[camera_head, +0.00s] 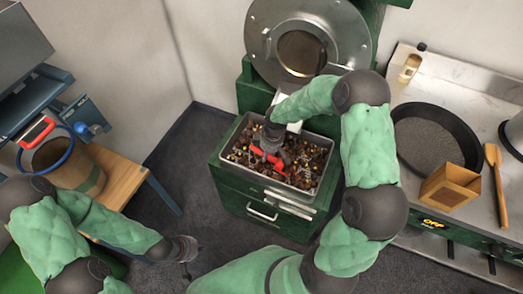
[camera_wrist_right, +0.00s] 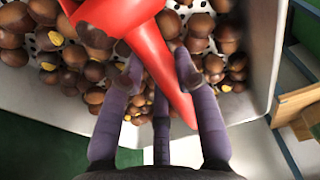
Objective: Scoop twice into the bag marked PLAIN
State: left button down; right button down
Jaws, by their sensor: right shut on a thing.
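The red scoop (camera_head: 268,158) is in the tray of chestnuts (camera_head: 225,137), which sits on a green cabinet. My right gripper (camera_head: 272,136) is shut on the scoop. In the right wrist view the gripper's fingers (camera_wrist_right: 160,75) close around the red scoop (camera_wrist_right: 150,42), with chestnuts (camera_wrist_right: 75,55) below and around it. A brown bag (camera_head: 88,177) with a blue ring at its mouth stands on a wooden stand at the left; I see no readable PLAIN mark. My left gripper (camera_head: 186,249) is empty over the floor, away from the bag; its opening is unclear.
A round metal roaster door (camera_head: 300,45) stands behind the tray. The right counter holds a dark round pan (camera_head: 435,137), a brown box (camera_head: 450,186), a wooden spatula (camera_head: 496,180) and a small bottle (camera_head: 410,67). Floor lies open between the stand and cabinet.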

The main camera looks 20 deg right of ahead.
jog(key=shift+s+d+f, duration=0.15)
jog(key=shift+s+d, duration=0.35)
jog(key=shift+s, duration=0.05)
jog(key=shift+s+d+f, duration=0.15)
jog(key=shift+s+d, duration=0.3)
jog(key=shift+s, duration=0.1)
jog(key=shift+a+r+g+h+b, duration=0.1)
jog(key=shift+g+h+b, duration=0.2)
jog(key=shift+g+h, duration=0.2)
jog(key=shift+r+g+h, duration=0.3)
jog(key=shift+g+h, duration=0.3)
jog(key=shift+g, duration=0.1)
jog(key=shift+w+a+r+p, duration=0.1)
jog(key=shift+w+r+p, duration=0.05)
jog(key=shift+r+p, duration=0.45)
jog(key=shift+w+a+r+p, duration=0.1)
jog(key=shift+w+r+p, duration=0.05)
jog(key=shift+r+p, duration=0.4)
jog(key=shift+g, duration=0.3)
jog(key=shift+w+a+p+v, duration=0.15)
jog(key=shift+p+v, duration=0.55)
jog(key=shift+v, duration=0.35)
jog(key=shift+w+a+p+v, duration=0.2)
jog(key=shift+p+v, duration=0.5)
jog(key=shift+v, duration=0.4)
jog(key=shift+a, duration=0.1)
